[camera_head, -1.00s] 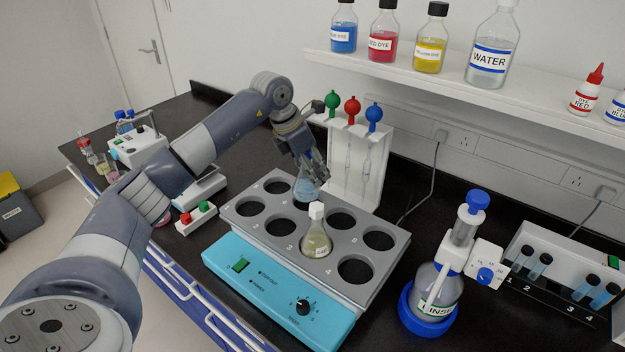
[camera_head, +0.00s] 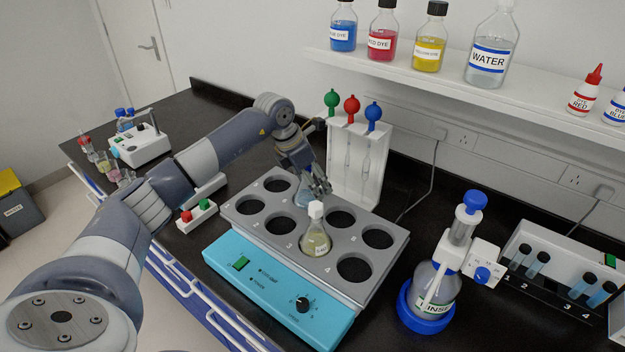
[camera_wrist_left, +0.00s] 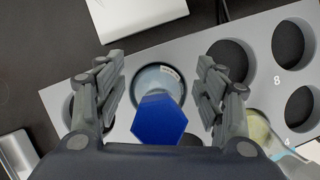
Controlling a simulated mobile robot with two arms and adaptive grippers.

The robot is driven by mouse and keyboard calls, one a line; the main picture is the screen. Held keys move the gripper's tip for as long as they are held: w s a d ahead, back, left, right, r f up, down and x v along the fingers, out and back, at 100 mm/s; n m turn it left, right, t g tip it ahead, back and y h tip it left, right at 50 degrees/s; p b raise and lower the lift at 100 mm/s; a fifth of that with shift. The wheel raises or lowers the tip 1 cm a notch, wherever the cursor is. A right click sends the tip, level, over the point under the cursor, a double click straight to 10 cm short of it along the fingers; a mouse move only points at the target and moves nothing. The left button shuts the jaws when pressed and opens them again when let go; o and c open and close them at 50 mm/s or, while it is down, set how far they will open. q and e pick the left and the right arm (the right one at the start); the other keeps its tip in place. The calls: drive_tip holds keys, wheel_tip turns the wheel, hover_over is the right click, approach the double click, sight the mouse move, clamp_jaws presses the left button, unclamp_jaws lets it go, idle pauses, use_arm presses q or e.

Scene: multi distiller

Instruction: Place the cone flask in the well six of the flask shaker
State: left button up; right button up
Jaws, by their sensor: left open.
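A cone flask with pale blue contents (camera_head: 302,198) sits in the second back-row well, well six, of the grey-topped flask shaker (camera_head: 230,261). My left gripper (camera_head: 320,187) is at the flask's top and partly hides it. In the left wrist view the flask's blue cap (camera_wrist_left: 160,118) and round body (camera_wrist_left: 160,77) lie between the gripper's two open fingers (camera_wrist_left: 160,100), with gaps on both sides. A second flask with a white cap and yellowish contents (camera_head: 315,242) stands in well three. My right gripper is not in view.
A white pipette stand (camera_head: 354,180) is close behind the shaker and the gripper. A rinse bottle with dispenser (camera_head: 432,290) stands to the right. A small button box (camera_head: 197,216) is at the left. The remaining shaker wells look empty.

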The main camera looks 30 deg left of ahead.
sight(297, 197)
use_arm(q)
drive_tip(key=shift+r, duration=0.15)
drive_tip(key=shift+s+a+r, duration=0.1)
drive_tip(key=shift+r, duration=0.25)
drive_tip(key=b+v, duration=0.2)
drive_tip(key=v, duration=0.9)
drive_tip(key=shift+b, duration=0.35)
drive_tip(key=shift+s, duration=0.1)
